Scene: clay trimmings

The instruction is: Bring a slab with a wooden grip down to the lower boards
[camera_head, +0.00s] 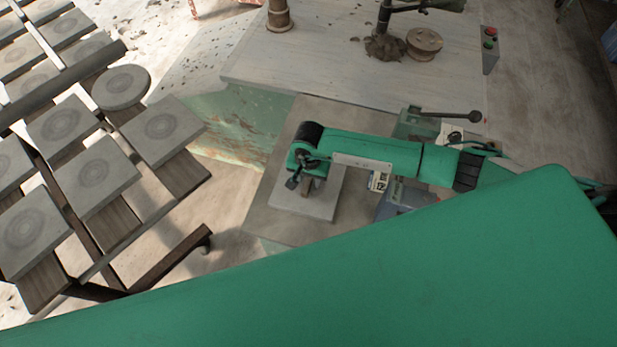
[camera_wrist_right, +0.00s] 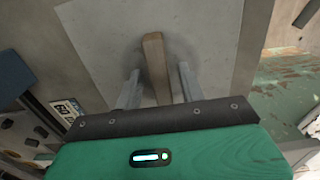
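A pale grey square slab (camera_head: 318,206) lies flat on a grey-brown surface below the worktable's front edge. Its wooden grip (camera_wrist_right: 154,58) stands up from the slab, which fills the middle of the right wrist view (camera_wrist_right: 105,35). My right gripper (camera_head: 304,184) is over the slab. In the right wrist view its two fingers (camera_wrist_right: 158,76) are apart, one on each side of the wooden grip, with a gap showing on both sides. My left gripper is out of view.
A rack (camera_head: 115,262) at the left holds boards with several grey slabs and a round one (camera_head: 121,87). The worktable (camera_head: 345,60) carries spools and a dark clay heap (camera_head: 385,47). A switch box (camera_head: 489,47) is on its right edge. A large green link of mine covers the foreground.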

